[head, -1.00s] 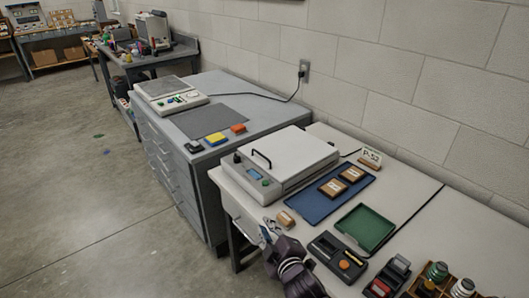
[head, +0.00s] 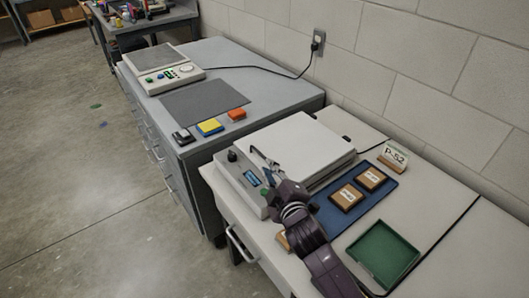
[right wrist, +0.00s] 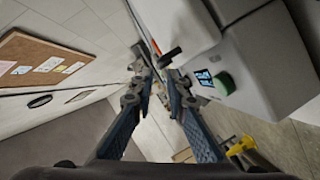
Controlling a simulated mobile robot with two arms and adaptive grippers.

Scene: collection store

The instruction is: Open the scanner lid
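The scanner (head: 241,181) stands on the light table, a pale box with a small display and knobs on its front. Its white lid (head: 305,145) lies flat and looks shut. My right gripper (head: 262,163) is at the scanner's front edge, by the lid handle, most of which it hides. In the right wrist view the scanner (right wrist: 262,70) fills the upper right, with its display and green button. There the right gripper's fingers (right wrist: 158,82) are apart with nothing seen between them. Whether they touch the handle is unclear. My left gripper is out of view.
A blue tray (head: 327,216) with two labelled wooden blocks lies right of the scanner, with a green tray (head: 384,252) nearer. A P-52 sign (head: 394,157) stands behind. A grey cabinet (head: 205,150) with a device and coloured blocks is at left.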

